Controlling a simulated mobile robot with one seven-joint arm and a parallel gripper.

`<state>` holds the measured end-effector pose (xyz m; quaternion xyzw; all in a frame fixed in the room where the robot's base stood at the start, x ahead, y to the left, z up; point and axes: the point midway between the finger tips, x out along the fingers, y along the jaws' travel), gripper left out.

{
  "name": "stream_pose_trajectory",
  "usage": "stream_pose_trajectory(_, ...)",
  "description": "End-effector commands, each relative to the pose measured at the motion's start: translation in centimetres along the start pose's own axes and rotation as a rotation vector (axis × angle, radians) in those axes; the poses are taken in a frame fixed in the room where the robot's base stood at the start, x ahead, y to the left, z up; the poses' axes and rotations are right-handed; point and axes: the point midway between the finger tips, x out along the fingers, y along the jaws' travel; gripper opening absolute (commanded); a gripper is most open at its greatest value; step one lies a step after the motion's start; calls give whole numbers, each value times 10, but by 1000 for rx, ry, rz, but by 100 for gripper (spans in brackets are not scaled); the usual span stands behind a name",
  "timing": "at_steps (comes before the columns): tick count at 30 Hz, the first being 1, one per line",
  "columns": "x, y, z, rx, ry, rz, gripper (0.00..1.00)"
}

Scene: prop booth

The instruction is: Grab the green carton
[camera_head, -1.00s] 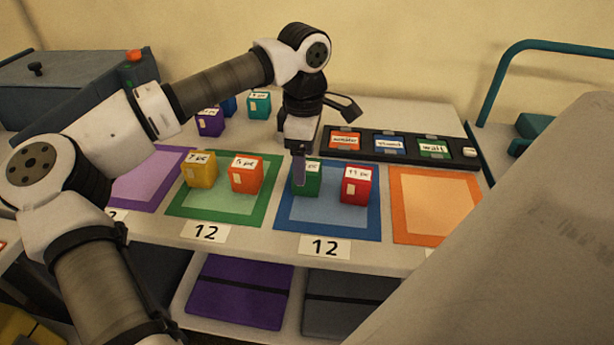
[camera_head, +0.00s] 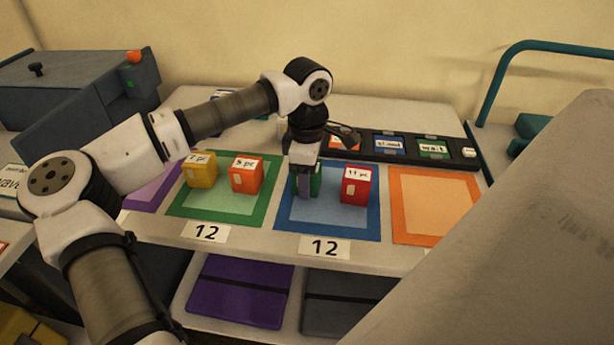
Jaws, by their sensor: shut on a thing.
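The green carton (camera_head: 316,182) stands on the blue mat (camera_head: 330,222), at its back left part. Most of it is hidden behind my gripper (camera_head: 305,190). My gripper points down from above and is shut on the green carton. The carton appears upright and still at mat level; I cannot tell whether its underside touches the mat.
A red carton (camera_head: 355,186) stands just right on the same mat. Orange (camera_head: 245,175) and yellow (camera_head: 201,170) cartons stand on the green mat (camera_head: 222,208) to the left. The orange mat (camera_head: 433,205) is empty. A dark card tray (camera_head: 460,153) lies behind.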

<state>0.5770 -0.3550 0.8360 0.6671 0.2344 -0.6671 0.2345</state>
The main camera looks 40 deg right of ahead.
Motion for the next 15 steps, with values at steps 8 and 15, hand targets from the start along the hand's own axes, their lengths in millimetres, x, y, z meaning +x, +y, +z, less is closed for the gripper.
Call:
stream_pose_trajectory(8, -1, 0, 0, 0, 0, 1, 24)
stream_pose_trajectory(15, -11, 1, 0, -1, 0, 2, 24)
